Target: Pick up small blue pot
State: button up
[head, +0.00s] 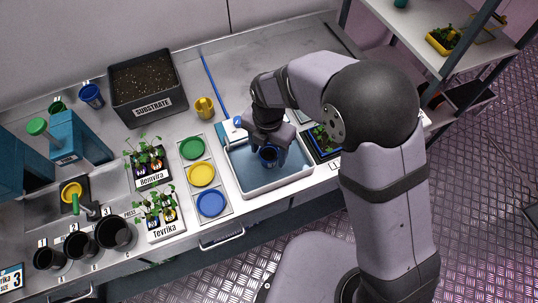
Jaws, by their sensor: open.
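The jaws are open. Another blue pot (92,95) stands at the back left, beside the substrate bin.
The black substrate bin (171,113) stands behind left. A yellow pot (204,107) and green, yellow and blue discs (201,175) lie left of the tray. Seedling trays labelled Bemvira (152,182) and Tevrika (165,230) are farther left. A dark plant tray (322,153) sits close right.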

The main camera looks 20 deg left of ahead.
jog(key=shift+f, duration=0.95)
jog(key=c, duration=1)
jog(key=shift+r, duration=0.15)
notch_tip(320, 180, up, 10)
jog(key=b, duration=0.2)
jog(key=shift+b, duration=0.35)
